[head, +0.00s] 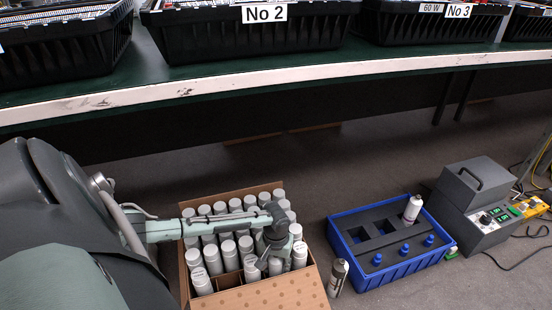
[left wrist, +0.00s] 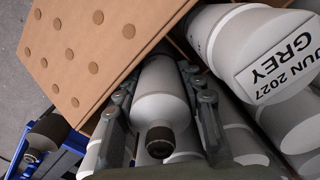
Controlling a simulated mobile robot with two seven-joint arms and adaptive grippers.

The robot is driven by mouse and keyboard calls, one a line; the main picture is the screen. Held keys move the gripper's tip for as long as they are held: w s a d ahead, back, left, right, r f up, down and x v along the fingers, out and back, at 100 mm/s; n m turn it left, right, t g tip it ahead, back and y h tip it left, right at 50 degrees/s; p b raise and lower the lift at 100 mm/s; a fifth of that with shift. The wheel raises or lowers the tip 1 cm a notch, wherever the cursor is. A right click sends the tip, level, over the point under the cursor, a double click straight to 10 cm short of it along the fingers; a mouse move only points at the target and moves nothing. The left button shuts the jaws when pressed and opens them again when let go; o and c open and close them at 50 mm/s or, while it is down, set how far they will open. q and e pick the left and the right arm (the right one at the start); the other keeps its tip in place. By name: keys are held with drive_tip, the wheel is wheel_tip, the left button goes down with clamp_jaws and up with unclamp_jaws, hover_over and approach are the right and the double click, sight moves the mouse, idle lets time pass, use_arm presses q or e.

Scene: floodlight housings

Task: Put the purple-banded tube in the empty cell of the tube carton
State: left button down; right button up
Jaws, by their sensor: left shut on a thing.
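The tube carton (head: 275,292) is an open cardboard box full of white-capped tubes. A gap with bare cardboard, apparently an empty cell (head: 230,281), shows near its front edge. My left gripper (head: 277,245) is low over the front right part of the carton, pointing down. In the left wrist view its fingers (left wrist: 161,110) are shut on a pale grey tube (left wrist: 160,88) with a dark nozzle end. No purple band shows on this tube; the fingers cover part of it. I cannot tell how far it is inside the carton. My right gripper is not in view.
A grey tube (head: 338,277) stands on the floor right of the carton. A blue tray (head: 392,275) with dark foam holds a white tube (head: 412,208) and several blue-capped items. A grey device (head: 474,203) stands beyond. A bench (head: 300,77) with black bins spans the back.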

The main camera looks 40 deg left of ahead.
use_arm(q)
drive_tip(key=shift+f, duration=0.1)
drive_tip(key=c, duration=1.2)
unclamp_jaws()
